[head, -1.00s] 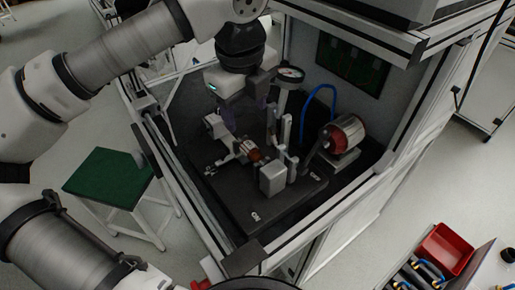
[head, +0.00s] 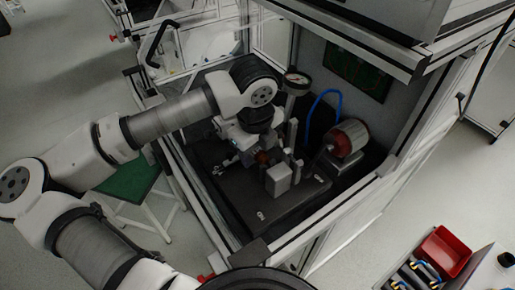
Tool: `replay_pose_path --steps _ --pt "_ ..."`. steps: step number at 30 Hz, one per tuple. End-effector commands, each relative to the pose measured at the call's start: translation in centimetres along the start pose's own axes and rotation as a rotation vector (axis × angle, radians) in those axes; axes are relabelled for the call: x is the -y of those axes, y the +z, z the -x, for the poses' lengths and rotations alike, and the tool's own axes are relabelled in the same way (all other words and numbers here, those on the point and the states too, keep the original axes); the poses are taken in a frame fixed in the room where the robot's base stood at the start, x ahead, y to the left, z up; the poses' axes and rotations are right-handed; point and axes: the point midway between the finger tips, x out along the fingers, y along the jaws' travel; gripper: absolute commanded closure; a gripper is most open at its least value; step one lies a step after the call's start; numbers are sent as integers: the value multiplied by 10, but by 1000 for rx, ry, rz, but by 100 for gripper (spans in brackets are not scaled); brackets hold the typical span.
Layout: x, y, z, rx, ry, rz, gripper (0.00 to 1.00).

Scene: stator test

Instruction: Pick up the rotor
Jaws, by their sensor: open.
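The rotor (head: 263,157) appears to be the small piece with a copper-orange end, lying on the black test fixture (head: 257,212) inside the framed cell. Only its orange end shows clearly; the rest is hidden behind my gripper and wrist. My gripper (head: 246,158) is low over the fixture, directly at the rotor's left part. It is open. The fingertips are small and dark here, and I cannot tell whether they straddle or touch the rotor.
A grey block (head: 279,180) stands just in front of the rotor. A dial gauge (head: 297,80) on a post rises behind. A red and silver motor-like cylinder (head: 346,140) sits to the right, near a blue hose (head: 317,104). Frame posts enclose the cell.

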Motion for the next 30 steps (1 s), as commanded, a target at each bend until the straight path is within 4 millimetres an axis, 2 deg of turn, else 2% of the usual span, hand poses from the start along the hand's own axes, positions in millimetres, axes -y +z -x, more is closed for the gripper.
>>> replay_pose_path --steps 5,18,26,27,30 --pt "0 0 0 1 0 -1 41" --pt "0 0 0 1 -1 0 97" --pt "0 0 2 2 -1 0 97" --pt "1 1 3 2 -1 0 100" --pt "2 2 9 5 -1 0 100"
